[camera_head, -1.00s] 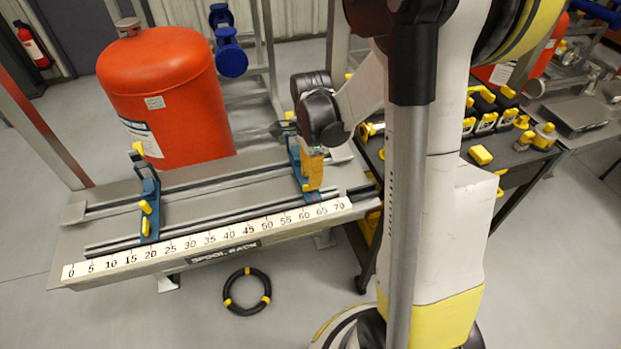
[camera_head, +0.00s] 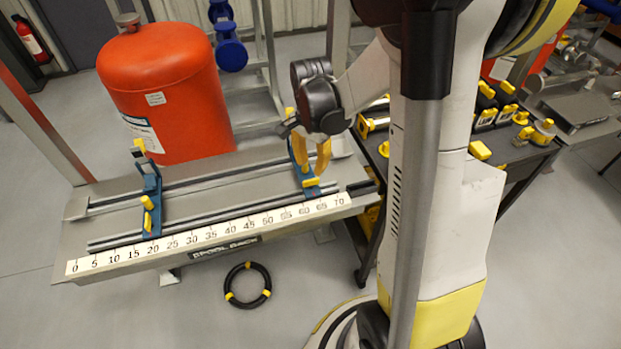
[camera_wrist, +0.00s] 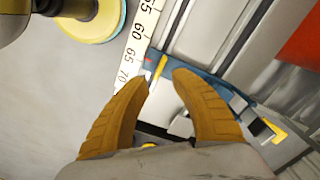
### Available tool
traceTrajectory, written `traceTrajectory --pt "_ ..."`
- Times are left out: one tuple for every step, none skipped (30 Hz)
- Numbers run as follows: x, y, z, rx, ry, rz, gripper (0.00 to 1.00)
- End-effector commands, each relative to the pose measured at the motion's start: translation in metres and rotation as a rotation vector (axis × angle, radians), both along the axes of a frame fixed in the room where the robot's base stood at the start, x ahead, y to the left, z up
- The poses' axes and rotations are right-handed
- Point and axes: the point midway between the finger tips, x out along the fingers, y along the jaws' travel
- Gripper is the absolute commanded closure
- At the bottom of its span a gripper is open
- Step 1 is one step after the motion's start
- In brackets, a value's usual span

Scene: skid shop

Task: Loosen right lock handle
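The right blue bracket (camera_head: 303,172) stands on the spool rack near the 60 to 65 marks. Its yellow right lock handle (camera_head: 311,183) sticks out sideways low at the bracket's front. In the wrist view, a narrow yellow piece that looks like this handle (camera_wrist: 161,67) shows just beyond the gap between my fingertips. My gripper (camera_head: 313,172) is above the handle, pointing down with its two orange-yellow fingers apart. In the wrist view my gripper (camera_wrist: 160,78) is open, and nothing is held between the fingers. I cannot tell whether a finger touches the handle.
The spool rack (camera_head: 215,253) carries a scale strip and two dark rails. A left blue bracket (camera_head: 151,190) with yellow handles stands near 20. A red tank (camera_head: 165,95) is behind. A black ring (camera_head: 248,285) lies on the floor. A tool table (camera_head: 505,160) stands at right.

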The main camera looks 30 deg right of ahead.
Motion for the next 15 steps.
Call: traceTrajectory --pt "0.0000 0.0000 0.0000 0.000 0.000 0.002 0.70" --pt "0.0000 0.0000 0.0000 0.000 0.000 0.001 0.70" --pt "0.0000 0.0000 0.0000 0.000 0.000 0.000 0.70" --pt "0.0000 0.0000 0.0000 0.000 0.000 0.000 0.70" --pt "0.0000 0.0000 0.0000 0.000 0.000 0.000 0.70" --pt "0.0000 0.0000 0.0001 0.000 0.000 0.005 0.70" --pt "0.0000 0.0000 0.0003 0.000 0.000 0.018 0.70" --pt "0.0000 0.0000 0.0006 0.000 0.000 0.040 0.70" --pt "0.0000 0.0000 0.0014 0.000 0.000 0.085 0.70" --pt "0.0000 0.0000 0.0021 0.000 0.000 0.131 0.70" --pt "0.0000 0.0000 0.0028 0.000 0.000 0.182 0.70" --pt "0.0000 0.0000 0.0039 0.000 0.000 0.257 0.70" --pt "0.0000 0.0000 0.0046 0.000 0.000 0.311 0.70" --pt "0.0000 0.0000 0.0053 0.000 0.000 0.363 0.70" --pt "0.0000 0.0000 0.0061 0.000 0.000 0.428 0.70"
